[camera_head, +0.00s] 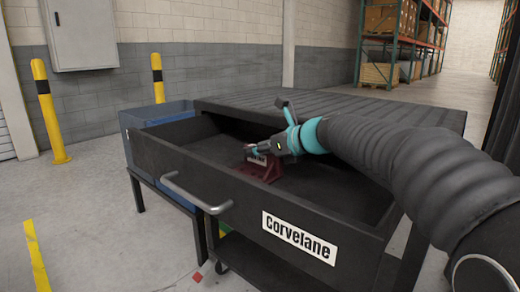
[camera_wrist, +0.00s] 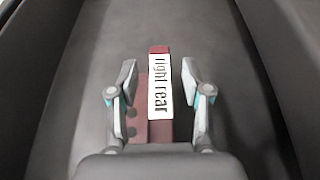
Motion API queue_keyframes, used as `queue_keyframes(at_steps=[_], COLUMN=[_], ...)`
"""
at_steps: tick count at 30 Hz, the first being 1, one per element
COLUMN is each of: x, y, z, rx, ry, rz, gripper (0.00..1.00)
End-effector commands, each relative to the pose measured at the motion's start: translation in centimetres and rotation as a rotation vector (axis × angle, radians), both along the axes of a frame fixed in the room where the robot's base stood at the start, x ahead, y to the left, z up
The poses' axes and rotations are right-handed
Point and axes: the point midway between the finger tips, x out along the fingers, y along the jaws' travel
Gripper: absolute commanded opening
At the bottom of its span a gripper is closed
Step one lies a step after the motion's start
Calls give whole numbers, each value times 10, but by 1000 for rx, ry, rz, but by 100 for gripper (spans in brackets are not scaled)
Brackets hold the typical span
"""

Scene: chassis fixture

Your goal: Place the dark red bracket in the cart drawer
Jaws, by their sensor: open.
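The dark red bracket (camera_head: 268,172) is inside the open cart drawer (camera_head: 185,158), on the drawer floor as far as I can see. In the wrist view the bracket (camera_wrist: 160,132) carries a white label reading "right rear" and has dark holes on its left flange. My gripper (camera_head: 268,123) is in the drawer at the bracket's top. In the wrist view its two fingers (camera_wrist: 158,70) are spread on either side of the bracket, with a gap on each side. The gripper's body hides the bracket's near end.
The drawer has a front handle (camera_head: 197,196) and a "Corvelane" label (camera_head: 299,237). The ribbed cart top (camera_head: 345,106) lies behind it. A blue bin (camera_head: 160,113) stands left of the cart. Yellow posts (camera_head: 48,110) stand farther back. Drawer floor around the bracket is clear.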

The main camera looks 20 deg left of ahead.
Motion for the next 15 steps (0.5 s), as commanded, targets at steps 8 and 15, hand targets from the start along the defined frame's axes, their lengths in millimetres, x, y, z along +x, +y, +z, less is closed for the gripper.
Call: queue_keyframes(at_steps=[8, 15], x=[-7, -25], y=[-21, -62], z=[13, 32], rx=[0, 0], ry=[-2, -2], rz=[-2, -4], gripper=[49, 49])
